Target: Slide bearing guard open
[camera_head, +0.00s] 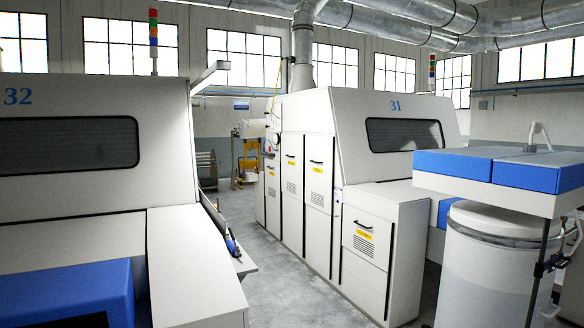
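I cannot make out a bearing guard in this view. Two white carding machines stand either side of an aisle: machine 32 (165,150) at the left and machine 31 (310,115) in the middle. Machine 31 has tall side doors (318,160) with dark handles and yellow labels, and a lower front door (366,235) with a vent grille. All of these doors look shut. Neither of my grippers can be made out.
At right, a pale can (485,270) stands under a blue-and-white top (500,168), beside a dark post (535,275).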

